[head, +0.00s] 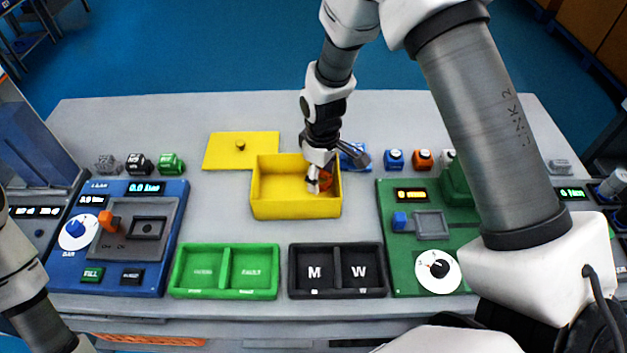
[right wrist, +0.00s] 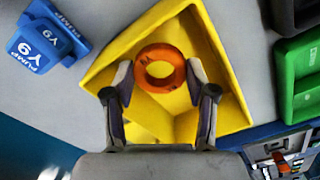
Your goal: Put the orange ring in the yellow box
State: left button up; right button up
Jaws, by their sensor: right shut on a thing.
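The yellow box (head: 281,209) stands open in the middle of the table, and it also shows in the right wrist view (right wrist: 232,105). My right gripper (head: 320,181) reaches down into the right part of the box. In the right wrist view its two fingers (right wrist: 159,75) are shut on the orange ring (right wrist: 177,72), one on each side. The ring is over the box's inside, within its walls; I cannot tell whether it touches the floor. The ring is partly hidden by the gripper in the head view (head: 327,178). My left gripper is out of view.
A yellow lid (head: 225,155) lies behind the box at left. A blue pump block (head: 352,160) is close behind its right corner. Green (head: 225,293) and black (head: 337,293) two-part trays lie in front. Blue (head: 175,215) and green (head: 405,275) panels flank it.

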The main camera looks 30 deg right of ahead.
aim_at(319, 194)
jog(key=f, duration=0.2)
jog(key=w+f, duration=0.1)
jog(key=f, duration=0.2)
jog(key=shift+w, duration=0.1)
jog(key=shift+s+r, duration=0.1)
jog(key=shift+s, duration=0.15)
jog(key=o, duration=1)
jog(key=shift+w+f, duration=0.2)
jog(key=shift+c, duration=0.2)
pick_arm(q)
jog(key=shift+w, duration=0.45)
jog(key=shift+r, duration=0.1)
pick_arm(e)
jog(key=shift+s+r, duration=0.1)
jog(key=shift+r, duration=0.25)
notch_tip(319, 194, up, 11)
jog(key=shift+f+b, duration=0.15)
jog(key=shift+b, duration=0.4)
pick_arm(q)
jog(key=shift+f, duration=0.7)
pick_arm(e)
jog(key=shift+r, duration=0.5)
